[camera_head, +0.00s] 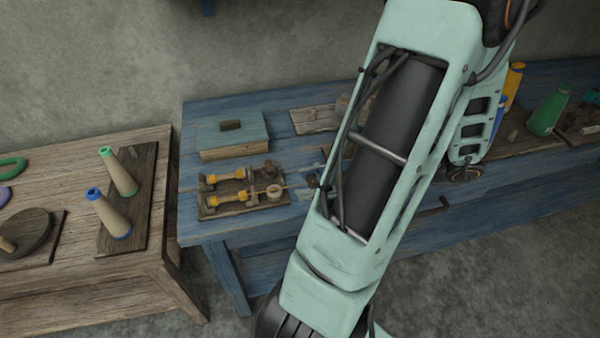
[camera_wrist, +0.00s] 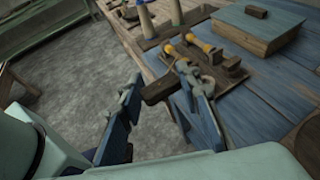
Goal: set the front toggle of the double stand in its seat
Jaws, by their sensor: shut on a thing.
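In the wrist view my gripper (camera_wrist: 159,76) is shut on a dark brown wooden block (camera_wrist: 158,90), which looks like the front toggle. The block sits between the two blue fingers. The double stand (camera_head: 215,211) lies on the blue bench in the head view, with two yellow-and-wood spindles across it. It also shows in the wrist view (camera_wrist: 178,50), just beyond the right fingertip, which hides part of it. The front seat cannot be made out clearly. In the head view my arm hides most of my gripper.
A blue-topped box (camera_head: 231,136) with a small knob stands behind the stand on the blue bench (camera_head: 200,228). Left is a wooden table (camera_head: 60,190) with two cones (camera_head: 118,172) on a board. A gap separates the tables. Bottles (camera_head: 548,112) stand far right.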

